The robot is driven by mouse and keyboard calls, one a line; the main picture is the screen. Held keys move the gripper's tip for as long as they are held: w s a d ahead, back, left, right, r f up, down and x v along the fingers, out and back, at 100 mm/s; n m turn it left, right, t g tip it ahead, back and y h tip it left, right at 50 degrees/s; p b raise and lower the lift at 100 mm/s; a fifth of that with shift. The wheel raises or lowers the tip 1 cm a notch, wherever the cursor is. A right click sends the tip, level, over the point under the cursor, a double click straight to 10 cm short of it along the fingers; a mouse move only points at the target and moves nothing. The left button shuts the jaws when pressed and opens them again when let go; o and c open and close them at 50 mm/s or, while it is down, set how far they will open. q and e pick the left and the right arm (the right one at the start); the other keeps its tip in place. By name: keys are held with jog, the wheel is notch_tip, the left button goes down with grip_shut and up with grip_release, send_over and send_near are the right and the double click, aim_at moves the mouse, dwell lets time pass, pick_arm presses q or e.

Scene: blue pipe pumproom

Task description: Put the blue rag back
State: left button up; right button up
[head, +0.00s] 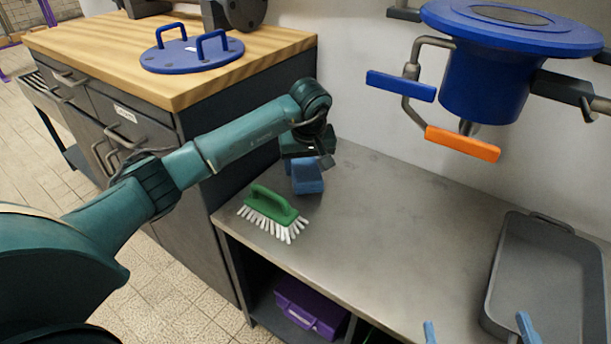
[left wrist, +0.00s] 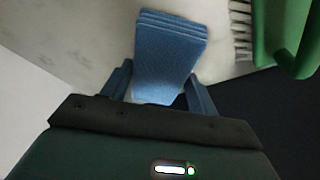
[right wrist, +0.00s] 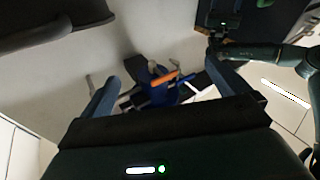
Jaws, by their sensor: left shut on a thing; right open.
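The blue rag (head: 307,176) is a folded blue cloth at the back left of the grey counter, close to the wooden bench's side. It also shows in the left wrist view (left wrist: 170,50), between the fingers. My left gripper (head: 305,160) is shut on the rag; in the left wrist view its two blue fingers (left wrist: 160,92) flank the cloth's near end. I cannot tell whether the rag touches the counter. My right gripper (right wrist: 165,85) is open and empty, and its fingertips show at the bottom of the head view (head: 477,330), near the tray.
A green brush (head: 268,208) with white bristles lies close to the rag, near the counter's left edge. A grey tray (head: 493,290) is at the right. A blue pipe fitting (head: 485,85) with blue and orange handles overhangs the counter. The counter's middle (head: 390,230) is clear.

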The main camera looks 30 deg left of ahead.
aim_at(306, 169)
pick_arm(q)
notch_tip(306, 169, down, 3)
jog(key=shift+r+b, duration=0.1)
jog(key=shift+b, duration=0.2)
jog(key=shift+r, duration=0.1)
jog(key=shift+f, duration=0.2)
jog(key=o, duration=1)
jog(key=shift+c, duration=0.2)
